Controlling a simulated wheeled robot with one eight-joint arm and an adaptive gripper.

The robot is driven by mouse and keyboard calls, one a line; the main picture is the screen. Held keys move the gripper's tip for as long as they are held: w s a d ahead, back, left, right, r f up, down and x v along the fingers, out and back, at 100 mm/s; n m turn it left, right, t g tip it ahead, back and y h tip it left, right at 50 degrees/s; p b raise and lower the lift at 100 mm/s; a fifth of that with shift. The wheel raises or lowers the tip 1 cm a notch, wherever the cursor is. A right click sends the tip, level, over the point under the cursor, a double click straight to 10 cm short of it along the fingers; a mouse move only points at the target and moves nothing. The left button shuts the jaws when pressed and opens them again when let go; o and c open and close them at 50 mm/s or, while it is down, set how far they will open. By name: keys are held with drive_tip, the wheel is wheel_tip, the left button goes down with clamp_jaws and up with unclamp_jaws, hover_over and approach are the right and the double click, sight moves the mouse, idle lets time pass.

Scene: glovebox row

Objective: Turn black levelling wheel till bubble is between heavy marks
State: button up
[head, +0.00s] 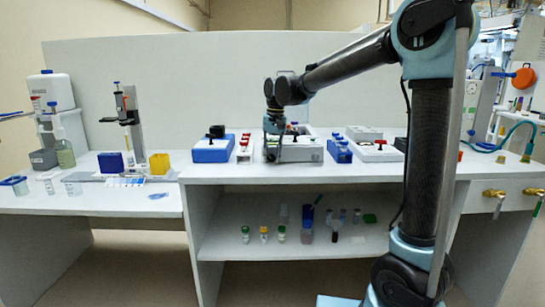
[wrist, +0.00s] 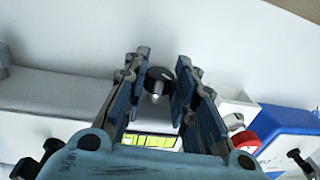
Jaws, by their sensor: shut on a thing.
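The black levelling wheel (wrist: 158,76) shows in the wrist view as a dark round knob on a pale stem. My gripper (wrist: 164,68) has one finger on each side of it and is shut on it. A yellow-green vial with dark lines (wrist: 152,141) lies below it in the wrist view, partly hidden by my gripper; I cannot make out the bubble. In the head view my gripper (head: 274,126) is at the grey levelling instrument (head: 297,153) on the bench, and the wheel is hidden there.
A blue box with a black top (head: 211,151) and a white rack with red caps (head: 244,150) stand left of the instrument. A blue vial rack (head: 340,151) and a white box with a red knob (head: 374,153) stand close on its right. The bench front strip is clear.

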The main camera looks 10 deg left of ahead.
drive_tip(key=shift+h, duration=0.3)
drive_tip(key=h, duration=0.2)
drive_tip(key=t+h, duration=0.1)
drive_tip(key=h, duration=0.1)
drive_tip(key=shift+s+a, duration=0.1)
drive_tip(key=shift+a, duration=0.3)
drive_tip(key=shift+a+f+t+h, duration=0.15)
drive_tip(key=shift+t+h, duration=0.15)
drive_tip(key=shift+h, duration=1)
drive_tip(key=o, duration=1.1)
drive_tip(key=v, duration=1.2)
drive_tip(key=shift+a+f, duration=0.1)
drive_tip(key=shift+f, duration=0.05)
